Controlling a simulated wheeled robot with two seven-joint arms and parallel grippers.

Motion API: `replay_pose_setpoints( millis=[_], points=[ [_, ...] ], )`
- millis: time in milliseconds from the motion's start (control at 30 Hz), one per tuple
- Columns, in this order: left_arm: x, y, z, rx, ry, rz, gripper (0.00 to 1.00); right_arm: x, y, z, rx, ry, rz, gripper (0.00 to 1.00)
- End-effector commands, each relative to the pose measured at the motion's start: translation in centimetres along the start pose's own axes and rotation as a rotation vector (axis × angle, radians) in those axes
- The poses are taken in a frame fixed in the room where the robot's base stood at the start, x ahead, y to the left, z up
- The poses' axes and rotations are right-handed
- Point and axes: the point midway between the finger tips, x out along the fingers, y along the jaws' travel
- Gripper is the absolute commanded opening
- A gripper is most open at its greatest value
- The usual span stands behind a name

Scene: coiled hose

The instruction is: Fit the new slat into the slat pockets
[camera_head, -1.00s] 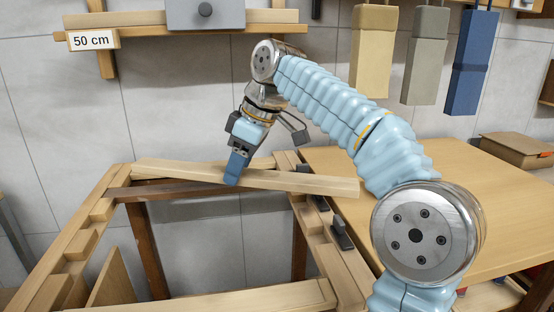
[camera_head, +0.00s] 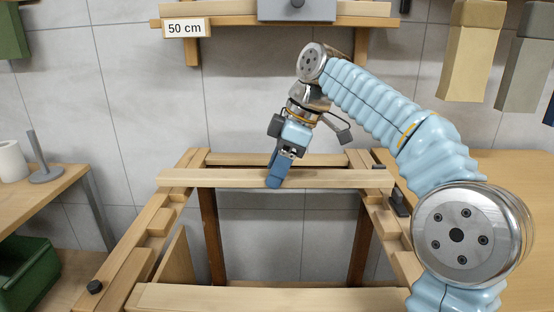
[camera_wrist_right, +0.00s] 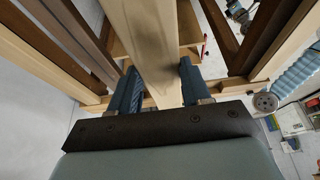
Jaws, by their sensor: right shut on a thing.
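The new slat (camera_head: 220,178) is a pale wooden bar. In the head view it lies nearly level across the far part of the wooden frame (camera_head: 135,237), spanning both side rails. My right gripper (camera_head: 274,182) is shut on the slat near its middle, from above. In the right wrist view the slat (camera_wrist_right: 148,45) runs between the two blue fingers (camera_wrist_right: 155,88). Slat pockets (camera_head: 161,221) show as gaps between blocks along the left rail; more (camera_head: 384,212) line the right rail. I cannot tell whether the slat ends touch the rails. My left gripper is out of view.
A wooden front bar (camera_head: 270,298) crosses the frame near me. A dark clamp-like piece (camera_head: 399,203) sits on the right rail. A workbench (camera_head: 500,180) stands right; a side table (camera_head: 40,195) with a white roll and a green bin (camera_head: 28,275) are left.

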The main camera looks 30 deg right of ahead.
Motion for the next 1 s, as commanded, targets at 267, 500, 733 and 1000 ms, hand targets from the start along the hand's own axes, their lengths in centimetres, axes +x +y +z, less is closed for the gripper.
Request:
replay_pose_setpoints(
  millis=[267, 500, 733, 1000],
  points=[
    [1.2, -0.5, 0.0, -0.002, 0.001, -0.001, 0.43, 2.6, 0.0, 1.1, 0.0, 0.0, 0.001, 0.1],
    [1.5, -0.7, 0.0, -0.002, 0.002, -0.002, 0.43, 3.4, 0.0, 1.4, 0.0, 0.0, 0.0, 0.1],
    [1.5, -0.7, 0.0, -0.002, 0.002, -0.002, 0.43, 3.4, 0.0, 1.4, 0.0, 0.0, 0.0, 0.1],
    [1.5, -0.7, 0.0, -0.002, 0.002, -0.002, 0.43, 3.4, 0.0, 1.4, 0.0, 0.0, 0.0, 0.1]
  ],
)
